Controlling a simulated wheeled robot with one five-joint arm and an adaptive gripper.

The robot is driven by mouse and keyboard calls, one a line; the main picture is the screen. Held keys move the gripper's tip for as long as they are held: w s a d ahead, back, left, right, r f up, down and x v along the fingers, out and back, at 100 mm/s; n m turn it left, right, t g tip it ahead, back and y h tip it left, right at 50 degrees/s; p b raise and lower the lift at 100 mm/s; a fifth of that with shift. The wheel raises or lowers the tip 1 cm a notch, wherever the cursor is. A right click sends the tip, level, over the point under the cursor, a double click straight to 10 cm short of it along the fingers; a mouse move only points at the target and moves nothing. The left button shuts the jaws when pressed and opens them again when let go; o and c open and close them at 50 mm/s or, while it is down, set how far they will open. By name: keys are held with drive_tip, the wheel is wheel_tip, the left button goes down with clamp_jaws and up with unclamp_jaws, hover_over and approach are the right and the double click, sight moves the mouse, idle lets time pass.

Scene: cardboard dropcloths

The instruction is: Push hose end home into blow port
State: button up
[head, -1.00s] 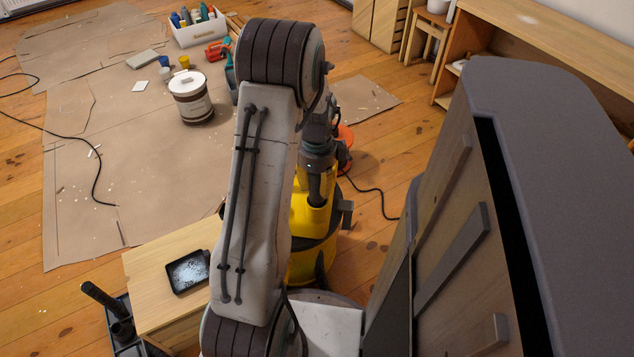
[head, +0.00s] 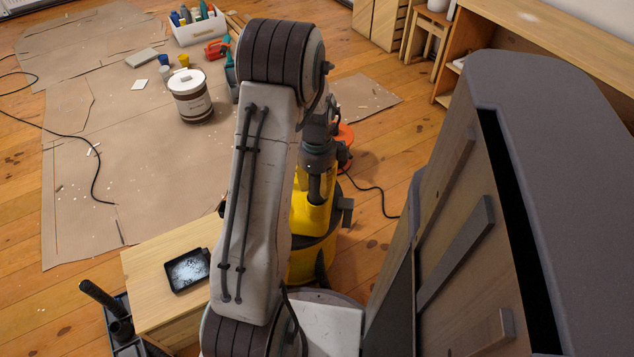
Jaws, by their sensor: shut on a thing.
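The yellow shop vacuum (head: 313,224) stands on the floor behind my upper arm, which hides its left part. My gripper (head: 318,160) is partly visible above it, pointing down. It is shut on a dark hose end (head: 319,188), which stands roughly upright at the top of the yellow body. The blow port itself is hidden by the hose end and gripper, so I cannot tell how deep the hose end sits. An orange-red part (head: 345,135) shows behind the gripper.
A wooden box (head: 150,262) with a black paint tray (head: 188,271) stands front left. A paint bucket (head: 192,98) and white bin (head: 197,30) stand on the cardboard (head: 120,170). A black cable (head: 378,190) lies right of the vacuum. My large grey body fills the right.

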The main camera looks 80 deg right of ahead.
sight(317, 193)
drive_tip(key=shift+f+b, duration=1.45)
drive_tip(key=shift+f, duration=0.55)
drive_tip(key=o, duration=1.2)
drive_tip(key=shift+c, duration=0.2)
wheel_tip(317, 193, up, 12)
drive_tip(key=shift+r, duration=0.1)
drive_tip(key=shift+c, duration=0.4)
